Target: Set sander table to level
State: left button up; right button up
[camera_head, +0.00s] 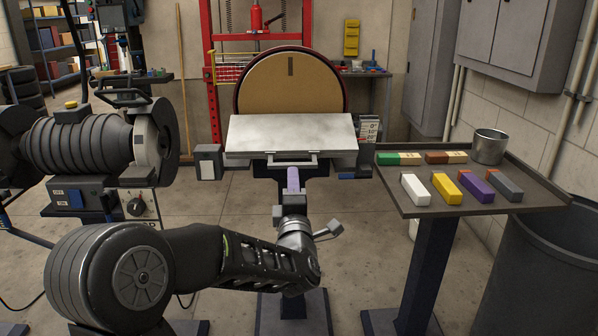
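The disc sander's grey metal table (290,133) is in the middle of the head view, in front of the round tan sanding disc (291,88). Its top face shows broadly and seems to slope down towards me. A metal bar handle (292,161) is at its front edge. An angle scale (370,130) marked 0°, 10°, 20° stands at its right; the pointer reading is too small to tell. My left gripper (293,190) is below the handle, pointing away from me, with a purple part at its front. Its finger gap and any contact are unclear. My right gripper is out of view.
A side stand (480,210) at the right holds several coloured blocks and a metal cup (489,146). A dark bin (545,270) stands beside it. A motor-like machine (85,148) with a knob box is at the left. Open floor lies between them.

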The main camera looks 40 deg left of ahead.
aim_at(292, 165)
pick_arm(q)
jog(key=shift+w, duration=0.1)
dwell(0.3)
jog(key=x, duration=0.7)
jog(key=shift+w+a, duration=0.2)
jog(key=shift+w, duration=0.05)
grip_shut()
dwell(1.2)
